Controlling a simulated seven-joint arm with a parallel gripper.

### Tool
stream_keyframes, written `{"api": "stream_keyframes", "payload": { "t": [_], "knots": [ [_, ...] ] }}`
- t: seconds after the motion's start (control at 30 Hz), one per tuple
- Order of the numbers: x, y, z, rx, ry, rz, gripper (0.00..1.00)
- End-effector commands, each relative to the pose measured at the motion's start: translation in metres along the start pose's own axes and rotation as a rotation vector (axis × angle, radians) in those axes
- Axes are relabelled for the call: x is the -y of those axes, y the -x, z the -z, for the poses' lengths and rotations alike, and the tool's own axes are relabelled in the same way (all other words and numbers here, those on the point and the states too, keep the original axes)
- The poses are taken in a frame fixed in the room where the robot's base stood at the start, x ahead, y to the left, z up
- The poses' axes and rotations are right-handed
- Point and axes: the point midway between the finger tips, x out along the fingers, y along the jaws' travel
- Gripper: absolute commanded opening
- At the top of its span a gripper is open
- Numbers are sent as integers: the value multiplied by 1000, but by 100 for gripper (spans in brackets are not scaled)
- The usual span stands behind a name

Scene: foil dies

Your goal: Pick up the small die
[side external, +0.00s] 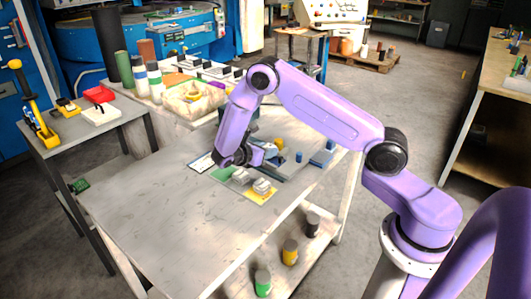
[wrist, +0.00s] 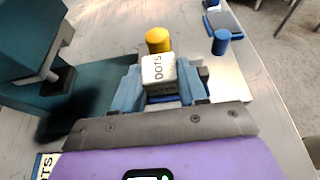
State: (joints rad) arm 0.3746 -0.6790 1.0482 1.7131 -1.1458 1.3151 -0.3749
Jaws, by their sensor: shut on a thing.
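The small die, a pale block marked DOTS (wrist: 158,74), sits between the two blue fingers of my gripper (wrist: 161,84) in the wrist view. The fingers press on its left and right sides, and its lettered face shows. In the side external view my gripper (side external: 262,154) is over the far part of the table, and the die in it cannot be made out. Two other grey blocks rest nearer the front, one by the green card (side external: 222,174) and one on the yellow card (side external: 262,197). Whether the held die touches anything beneath cannot be told.
A dark teal press (wrist: 28,38) stands close on the left in the wrist view. A yellow cylinder (wrist: 158,39) is just beyond the die, and a blue cylinder (wrist: 221,42) is to the right. The table's front left (side external: 150,220) is clear.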

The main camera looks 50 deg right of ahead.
Motion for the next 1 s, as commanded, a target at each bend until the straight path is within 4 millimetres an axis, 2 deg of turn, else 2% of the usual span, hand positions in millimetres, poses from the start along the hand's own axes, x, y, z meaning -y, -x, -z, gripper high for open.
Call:
{"api": "stream_keyframes", "payload": {
  "t": [0.17, 0.5, 0.8, 1.0],
  "knots": [
    [1, 10, -23, 1, -3, -1, 3],
    [49, 42, -70, 0, -2, -3, 3],
    [105, 64, -89, 0, 0, -3, 3],
    [128, 72, -96, 1, 1, -1, 3]
  ]
}}
